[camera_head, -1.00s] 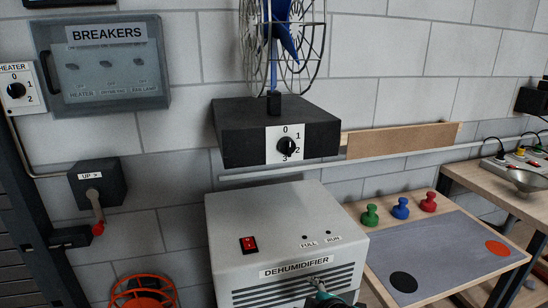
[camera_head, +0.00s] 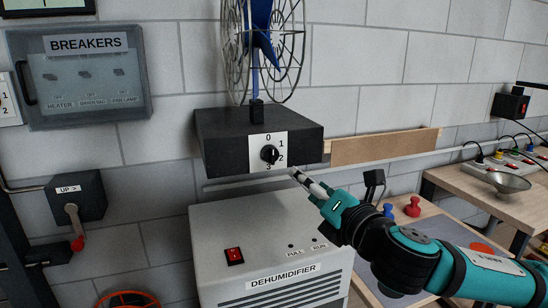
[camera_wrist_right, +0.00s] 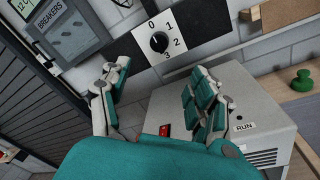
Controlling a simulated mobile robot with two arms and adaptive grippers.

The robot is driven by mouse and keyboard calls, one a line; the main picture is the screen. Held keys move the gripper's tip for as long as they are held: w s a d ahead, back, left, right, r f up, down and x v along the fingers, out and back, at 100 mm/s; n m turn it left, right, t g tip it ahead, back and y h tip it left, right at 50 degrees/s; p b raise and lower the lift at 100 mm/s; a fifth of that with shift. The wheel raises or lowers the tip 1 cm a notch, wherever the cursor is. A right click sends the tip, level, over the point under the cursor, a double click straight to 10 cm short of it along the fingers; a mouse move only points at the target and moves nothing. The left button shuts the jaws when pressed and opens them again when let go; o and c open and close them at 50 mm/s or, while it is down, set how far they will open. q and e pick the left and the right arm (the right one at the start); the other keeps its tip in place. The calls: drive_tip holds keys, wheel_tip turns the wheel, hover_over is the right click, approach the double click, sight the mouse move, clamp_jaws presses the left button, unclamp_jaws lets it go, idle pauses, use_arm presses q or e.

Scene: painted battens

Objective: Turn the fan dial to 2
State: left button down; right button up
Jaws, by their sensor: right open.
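The fan dial (camera_head: 270,154) is a small black knob on a white plate with 0, 1, 2 and 3 on the front of the fan's black base (camera_head: 215,145). Its pointer is too small to read surely. In the right wrist view the dial (camera_wrist_right: 159,42) shows ahead, between the fingers' lines and apart from them. My right gripper (camera_head: 297,174) is just right of and below the dial in the head view. In the wrist view the right gripper (camera_wrist_right: 161,70) is open and empty. My left gripper is not in view.
The dehumidifier (camera_head: 235,215) stands below the fan, with a red switch (camera_head: 234,255) on top. A breaker box (camera_head: 80,75) hangs at the left, above a lever box (camera_head: 75,196). A wooden board (camera_head: 385,147) is right of the fan. My right arm covers part of the table at right.

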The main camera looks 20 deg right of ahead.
sight(274, 158)
drive_tip(key=w+p, duration=0.1)
drive_tip(key=w, duration=0.4)
drive_tip(key=w+a+p, duration=0.1)
drive_tip(key=w, duration=0.4)
drive_tip(key=w+a+p, duration=0.1)
drive_tip(key=w, duration=0.4)
drive_tip(key=shift+w+a, duration=0.2)
drive_tip(key=shift+w, duration=0.1)
drive_tip(key=c, duration=1.1)
